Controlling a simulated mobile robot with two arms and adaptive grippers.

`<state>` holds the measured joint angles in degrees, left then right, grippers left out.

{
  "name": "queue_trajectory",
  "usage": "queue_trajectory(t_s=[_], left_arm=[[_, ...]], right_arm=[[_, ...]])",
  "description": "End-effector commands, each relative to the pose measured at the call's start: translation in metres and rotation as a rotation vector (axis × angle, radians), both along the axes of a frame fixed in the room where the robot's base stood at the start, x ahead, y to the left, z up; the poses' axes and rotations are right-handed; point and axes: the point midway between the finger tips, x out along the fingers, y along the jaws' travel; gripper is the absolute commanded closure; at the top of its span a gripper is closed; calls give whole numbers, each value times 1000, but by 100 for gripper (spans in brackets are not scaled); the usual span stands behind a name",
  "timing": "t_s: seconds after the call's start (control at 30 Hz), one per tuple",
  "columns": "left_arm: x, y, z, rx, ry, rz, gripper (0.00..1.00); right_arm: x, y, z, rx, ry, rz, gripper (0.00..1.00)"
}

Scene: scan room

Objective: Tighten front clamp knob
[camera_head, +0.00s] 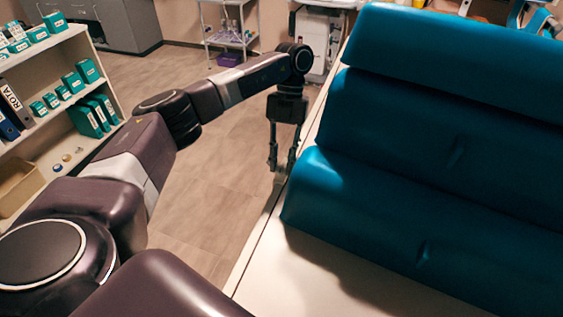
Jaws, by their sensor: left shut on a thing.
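My left gripper (282,160) points down at the left edge of the pale table (262,235), beside the blue padded cushions (345,192). Its two fingers sit on either side of something small at the table's edge, and it is shut on that. The held part is too small and dark to make out clearly; its place at the edge fits the front clamp knob. The rest of the clamp cannot be made out. My right gripper is not in view.
The blue cushions rise close to the right of my left gripper. A shelf (62,75) with teal boxes and binders stands at the left. A white trolley (228,40) stands at the back. The floor (215,185) left of the table is clear.

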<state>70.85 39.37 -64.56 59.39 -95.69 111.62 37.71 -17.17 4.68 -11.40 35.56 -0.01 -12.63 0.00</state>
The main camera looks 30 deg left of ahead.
Motion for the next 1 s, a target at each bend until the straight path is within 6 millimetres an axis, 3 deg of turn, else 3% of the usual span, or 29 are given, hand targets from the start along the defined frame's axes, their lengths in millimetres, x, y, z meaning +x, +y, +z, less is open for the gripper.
queue_trajectory(t_s=[0.77, 0.8, 0.93, 1.0], left_arm=[[1, -1, 1, -1, -2, -105, 100], [1, -1, 1, -1, -2, -105, 77], [1, -1, 1, 0, -2, -104, 63], [1, -1, 1, 0, -1, -104, 62]], right_arm=[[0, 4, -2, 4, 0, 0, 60], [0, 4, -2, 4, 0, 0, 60], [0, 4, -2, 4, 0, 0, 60], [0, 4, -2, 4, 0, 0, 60]])
